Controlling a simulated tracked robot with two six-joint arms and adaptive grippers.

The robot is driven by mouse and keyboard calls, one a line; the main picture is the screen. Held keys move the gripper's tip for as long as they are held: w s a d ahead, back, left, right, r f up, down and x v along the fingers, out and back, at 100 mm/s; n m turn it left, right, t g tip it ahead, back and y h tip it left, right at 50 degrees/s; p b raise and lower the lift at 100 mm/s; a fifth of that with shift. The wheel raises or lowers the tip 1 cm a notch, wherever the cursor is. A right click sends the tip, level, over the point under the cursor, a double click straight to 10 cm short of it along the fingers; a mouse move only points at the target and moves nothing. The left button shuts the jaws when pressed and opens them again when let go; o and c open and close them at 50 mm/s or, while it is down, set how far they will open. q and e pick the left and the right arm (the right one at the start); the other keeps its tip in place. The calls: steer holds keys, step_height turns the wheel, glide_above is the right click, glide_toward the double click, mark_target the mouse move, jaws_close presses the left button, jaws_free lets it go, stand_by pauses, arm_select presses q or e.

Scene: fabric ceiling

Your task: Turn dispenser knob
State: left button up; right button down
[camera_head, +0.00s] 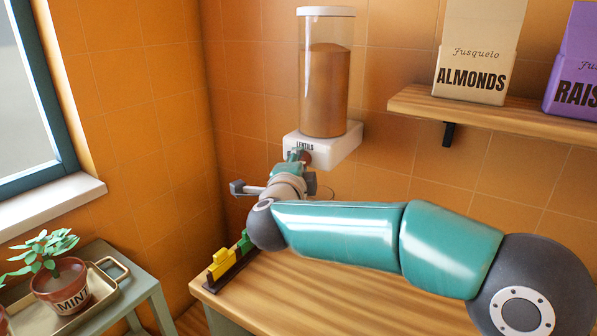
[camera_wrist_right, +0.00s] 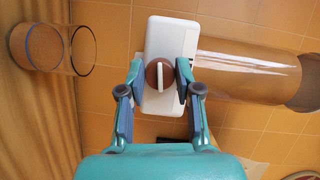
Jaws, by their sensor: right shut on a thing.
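The lentil dispenser has a clear cylinder (camera_head: 325,85) filled with brown lentils above a white base (camera_head: 338,148) labelled LENTILS on the tiled wall. Its round brown knob (camera_wrist_right: 152,75) with a pale bar faces my right gripper (camera_wrist_right: 158,82). In the head view the gripper (camera_head: 298,156) covers most of the knob. The pale bar lies up and down in the wrist view. My left gripper is not in view.
A clear glass (camera_wrist_right: 52,48) stands on the wooden counter (camera_head: 350,308) below the dispenser, mostly hidden in the head view. A shelf (camera_head: 500,118) at right holds almond (camera_head: 478,62) and raisin (camera_head: 575,70) packages. A mint pot (camera_head: 62,287) sits on a tray at left.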

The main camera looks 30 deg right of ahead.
steer(key=shift+f, duration=0.2)
steer(key=c, duration=0.8)
jaws_free()
steer(key=shift+r, duration=0.1)
steer(key=shift+a, duration=0.1)
steer(key=v, duration=1.1)
steer(key=shift+s+a, duration=0.25)
steer(key=shift+s, duration=0.05)
stand_by(0.4)
